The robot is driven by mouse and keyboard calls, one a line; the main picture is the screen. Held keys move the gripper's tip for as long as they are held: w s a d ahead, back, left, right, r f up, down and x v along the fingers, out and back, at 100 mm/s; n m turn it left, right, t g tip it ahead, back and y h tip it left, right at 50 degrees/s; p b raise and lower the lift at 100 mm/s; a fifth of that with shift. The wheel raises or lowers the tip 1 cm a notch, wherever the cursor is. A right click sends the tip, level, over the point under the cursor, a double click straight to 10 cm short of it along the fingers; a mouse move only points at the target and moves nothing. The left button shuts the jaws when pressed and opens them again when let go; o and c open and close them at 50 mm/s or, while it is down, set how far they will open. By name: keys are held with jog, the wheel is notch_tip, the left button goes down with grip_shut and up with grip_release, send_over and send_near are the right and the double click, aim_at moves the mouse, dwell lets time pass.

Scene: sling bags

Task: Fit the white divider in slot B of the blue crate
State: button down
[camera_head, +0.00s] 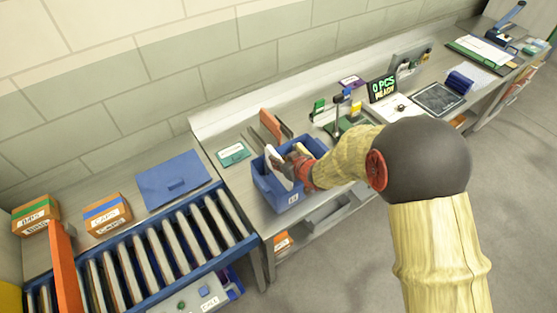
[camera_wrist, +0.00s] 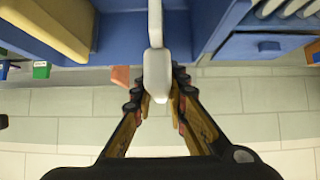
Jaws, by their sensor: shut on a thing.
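The blue crate (camera_head: 272,196) stands on the bench near the end of the roller conveyor in the head view. A small white label is on its front, too small to read. The white divider (camera_head: 279,170) is tilted at the crate's left part; my gripper (camera_head: 298,163) is shut on it. In the wrist view the white divider (camera_wrist: 155,62) stands between the fingertips of my gripper (camera_wrist: 157,84), with blue surfaces on both sides of it. Slot B cannot be made out, and I cannot tell whether the divider's lower edge is in any slot. My arm hides the crate's right side.
A roller conveyor (camera_head: 150,255) with an orange bar (camera_head: 64,260) is at left. A blue folder-like panel (camera_head: 173,179) and two cartons lie behind it. A teal card (camera_head: 233,154) and an orange-brown panel (camera_head: 270,125) are behind the crate. A green fixture and display (camera_head: 382,87) stand right.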

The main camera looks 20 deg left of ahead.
aim_at(278, 172)
jog(key=shift+f+b, duration=2.6)
jog(key=shift+f, duration=1)
jog(key=c, duration=1.7)
grip_release()
jog(key=shift+d, duration=0.1)
jog(key=v, duration=1.2)
